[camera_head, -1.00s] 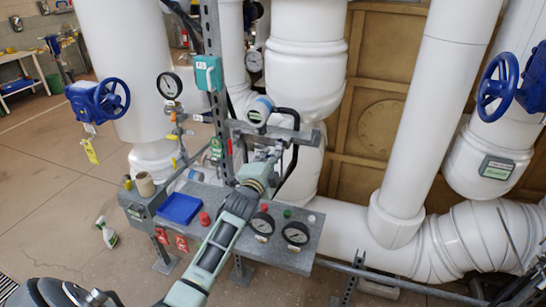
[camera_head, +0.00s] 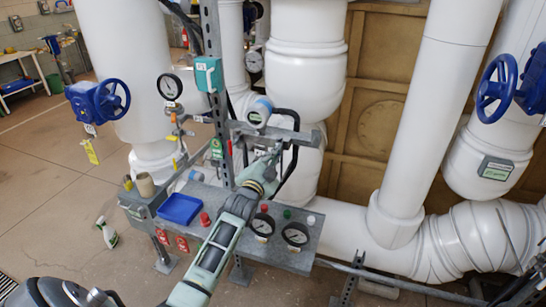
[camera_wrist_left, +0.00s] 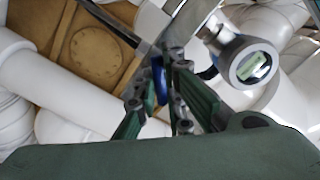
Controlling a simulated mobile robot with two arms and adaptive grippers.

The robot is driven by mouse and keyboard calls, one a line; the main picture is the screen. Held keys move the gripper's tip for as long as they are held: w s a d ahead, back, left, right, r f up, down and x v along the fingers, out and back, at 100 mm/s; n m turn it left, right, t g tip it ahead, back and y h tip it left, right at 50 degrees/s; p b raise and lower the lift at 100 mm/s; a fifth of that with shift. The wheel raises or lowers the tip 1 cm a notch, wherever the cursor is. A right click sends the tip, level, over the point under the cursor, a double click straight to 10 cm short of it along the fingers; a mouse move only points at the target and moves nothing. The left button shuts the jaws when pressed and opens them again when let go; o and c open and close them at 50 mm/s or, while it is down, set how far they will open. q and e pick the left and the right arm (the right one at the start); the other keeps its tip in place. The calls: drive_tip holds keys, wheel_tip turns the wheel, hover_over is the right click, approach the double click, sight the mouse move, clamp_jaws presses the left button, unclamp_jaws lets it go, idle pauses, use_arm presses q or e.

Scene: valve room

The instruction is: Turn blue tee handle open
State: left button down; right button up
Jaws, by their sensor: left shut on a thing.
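The blue tee handle (camera_wrist_left: 158,72) shows in the left wrist view as a narrow blue piece between the two green fingers. My left gripper (camera_wrist_left: 160,88) is shut on it there. In the head view my left gripper (camera_head: 268,160) reaches up from the bottom over the grey panel to the small piping behind it. The handle is hidden by my gripper in that view, and I cannot tell its angle. My right gripper is in neither view.
A round gauge (camera_head: 257,112) with a blue-and-white housing sits just above my gripper. A grey upright post (camera_head: 215,90) stands to its left. The grey panel (camera_head: 230,225) carries a blue tray (camera_head: 180,209) and dials. Large blue handwheels (camera_head: 112,99) are farther off.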

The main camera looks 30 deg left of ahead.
use_arm(q)
drive_tip(key=n, duration=0.4)
drive_tip(key=shift+n, duration=0.3)
drive_tip(key=n+p, duration=0.1)
drive_tip(key=n, duration=0.3)
drive_tip(key=shift+n, duration=0.3)
drive_tip(key=shift+f, duration=0.1)
drive_tip(key=c, duration=1.8)
unclamp_jaws()
drive_tip(key=shift+c, duration=0.2)
drive_tip(key=v, duration=1.2)
drive_tip(key=shift+a, duration=0.1)
